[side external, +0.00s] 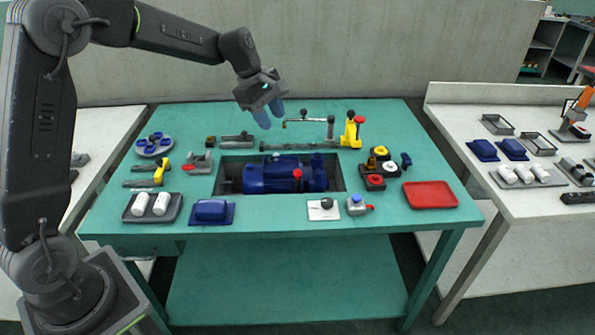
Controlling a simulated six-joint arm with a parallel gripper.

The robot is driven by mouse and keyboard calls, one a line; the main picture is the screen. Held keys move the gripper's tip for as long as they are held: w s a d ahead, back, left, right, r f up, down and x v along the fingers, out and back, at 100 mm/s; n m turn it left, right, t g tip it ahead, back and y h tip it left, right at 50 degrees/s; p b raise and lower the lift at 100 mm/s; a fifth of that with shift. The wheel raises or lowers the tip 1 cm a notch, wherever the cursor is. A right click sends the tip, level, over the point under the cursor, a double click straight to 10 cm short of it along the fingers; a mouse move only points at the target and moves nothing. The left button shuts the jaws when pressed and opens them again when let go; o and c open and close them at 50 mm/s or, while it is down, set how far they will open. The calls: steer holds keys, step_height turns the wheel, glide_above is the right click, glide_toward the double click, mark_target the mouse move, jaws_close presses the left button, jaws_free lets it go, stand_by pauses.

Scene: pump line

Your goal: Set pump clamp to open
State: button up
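The blue pump (270,176) lies in a dark recess in the middle of the green table, with a red part (297,174) at its front. Behind the recess stands a yellow upright piece with a red top (351,132), beside a horizontal metal arm (308,121). This looks like a clamp, but I cannot tell for sure which part is the pump clamp or how it is set. My gripper (272,117) hangs above the table's back part, left of the metal arm and apart from it. Its two fingertips look separated, with nothing seen between them.
A red tray (430,195) lies at the right. Red, yellow and black round parts (377,168) stand left of it. A tray with white cylinders (134,214) and a blue block (211,212) lie at the front left. A yellow-handled tool (160,172) lies at the left.

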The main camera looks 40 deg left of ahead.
mark_target(297, 170)
steer(key=w+a+f+n+h, duration=0.1)
steer(key=w+a+f+n, duration=0.4)
steer(key=f, duration=0.4)
steer(key=x, duration=0.9)
steer(key=d+x, duration=0.1)
steer(key=x, duration=0.4)
steer(key=shift+w+r, duration=0.25)
steer(key=shift+r, duration=0.05)
steer(key=shift+c, duration=0.2)
jaws_close()
